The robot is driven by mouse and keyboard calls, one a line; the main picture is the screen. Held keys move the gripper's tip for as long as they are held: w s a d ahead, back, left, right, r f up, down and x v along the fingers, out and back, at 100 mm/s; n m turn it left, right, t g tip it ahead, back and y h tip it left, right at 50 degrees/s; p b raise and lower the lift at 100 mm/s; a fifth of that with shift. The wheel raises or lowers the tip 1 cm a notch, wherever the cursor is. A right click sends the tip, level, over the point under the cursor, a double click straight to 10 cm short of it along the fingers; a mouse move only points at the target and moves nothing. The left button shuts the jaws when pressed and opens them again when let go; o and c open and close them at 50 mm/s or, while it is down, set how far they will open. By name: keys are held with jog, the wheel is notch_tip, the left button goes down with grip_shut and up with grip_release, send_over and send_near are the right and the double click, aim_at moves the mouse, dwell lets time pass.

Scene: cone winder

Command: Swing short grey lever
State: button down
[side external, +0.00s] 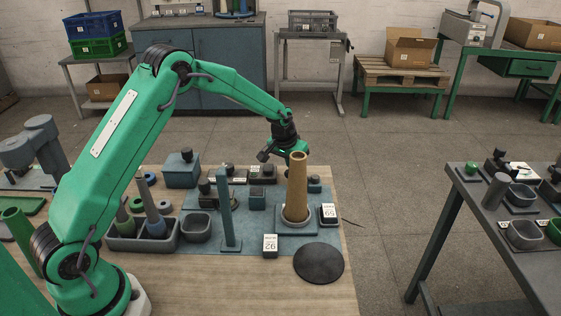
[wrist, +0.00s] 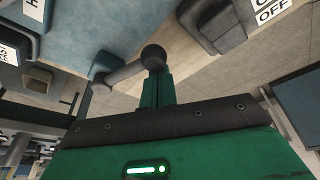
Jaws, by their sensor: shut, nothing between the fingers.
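The short grey lever (wrist: 122,75) shows in the wrist view as a dark rod with a round ball knob at its right end. Its left end meets a small blue-grey block (wrist: 103,65). My gripper (wrist: 157,74) is shut and empty, its green fingers just below the knob in the picture. I cannot tell whether they touch it. In the side view my gripper is over the far part of the blue plate (side external: 260,235), behind the tan cone (side external: 297,188), and its fingertips are mostly hidden. I cannot make out the lever surely there.
A dark box (wrist: 212,22) lies close to the right of the knob in the wrist view. In the side view, a blue-grey post (side external: 229,210), a grey bin (side external: 196,228) and a black disc (side external: 319,263) stand nearer. A second table (side external: 480,215) is at right.

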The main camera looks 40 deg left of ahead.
jog(key=shift+s+d+n, duration=0.1)
jog(key=shift+s+n, duration=0.3)
jog(key=shift+s+d, duration=0.4)
jog(key=shift+s, duration=0.25)
jog(key=shift+s+d, duration=0.35)
jog(key=shift+s, duration=0.35)
jog(key=shift+f, duration=0.15)
jog(key=shift+w+a+f, duration=0.1)
jog(key=shift+w+a, duration=0.45)
jog(key=shift+w, duration=0.25)
jog(key=shift+w+a+f, duration=0.1)
jog(key=shift+w+a, duration=0.45)
jog(key=shift+w, duration=0.25)
jog(key=shift+w+a+r, duration=0.1)
jog(key=shift+w, duration=0.05)
jog(key=v, duration=0.2)
jog(key=d+v, duration=0.1)
jog(key=v, duration=0.5)
jog(key=shift+w+d+r, duration=0.15)
jog(key=shift+r, duration=0.15)
jog(key=shift+d+r, duration=0.1)
jog(key=shift+r, duration=0.5)
jog(key=shift+s, duration=0.2)
